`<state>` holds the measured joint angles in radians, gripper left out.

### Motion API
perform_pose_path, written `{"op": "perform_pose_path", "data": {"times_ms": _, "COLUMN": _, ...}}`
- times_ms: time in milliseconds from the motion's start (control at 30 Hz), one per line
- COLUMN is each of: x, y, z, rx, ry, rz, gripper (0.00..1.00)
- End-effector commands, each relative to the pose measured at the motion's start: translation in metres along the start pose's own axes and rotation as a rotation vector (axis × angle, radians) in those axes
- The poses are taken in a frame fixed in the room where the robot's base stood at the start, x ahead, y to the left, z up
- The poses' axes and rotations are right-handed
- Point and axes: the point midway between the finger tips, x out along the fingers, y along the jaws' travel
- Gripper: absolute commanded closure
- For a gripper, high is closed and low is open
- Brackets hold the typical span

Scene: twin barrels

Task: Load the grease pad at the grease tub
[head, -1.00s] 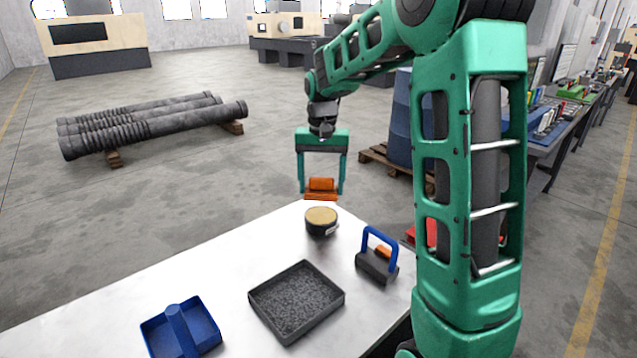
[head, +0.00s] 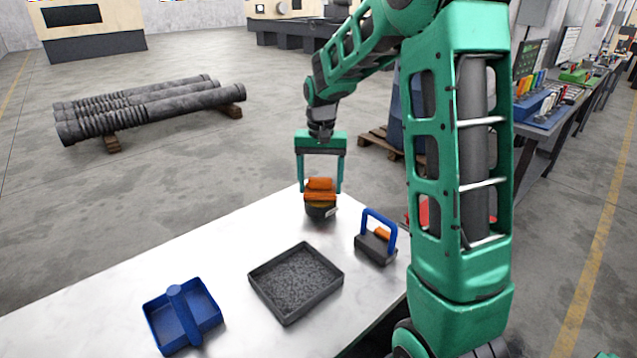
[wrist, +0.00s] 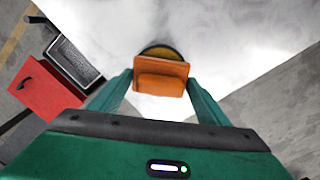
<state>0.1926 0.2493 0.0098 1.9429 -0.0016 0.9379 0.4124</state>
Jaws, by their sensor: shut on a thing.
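My gripper (head: 320,190) is shut on an orange pad (head: 319,184), which is held between its two green fingers. The pad also shows in the wrist view (wrist: 161,76). The grease tub (head: 318,211), short, round and dark with a pale label, stands at the far end of the bench. The pad is right over the tub and hides most of its top. In the wrist view a dark and yellowish edge of the tub (wrist: 160,50) shows beyond the pad. I cannot tell whether the pad touches the grease.
A red box (wrist: 45,90) is beside the bench. Pipes (head: 150,112) lie on the floor.

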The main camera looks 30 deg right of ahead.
Motion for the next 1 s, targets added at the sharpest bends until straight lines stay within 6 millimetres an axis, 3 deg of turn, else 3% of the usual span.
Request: {"op": "perform_pose_path", "data": {"times_ms": 1000, "x": 0.0052, "y": -0.0005, "z": 0.0001, "rx": -0.001, "ry": 0.0, "rz": 0.0, "gripper": 0.48}}
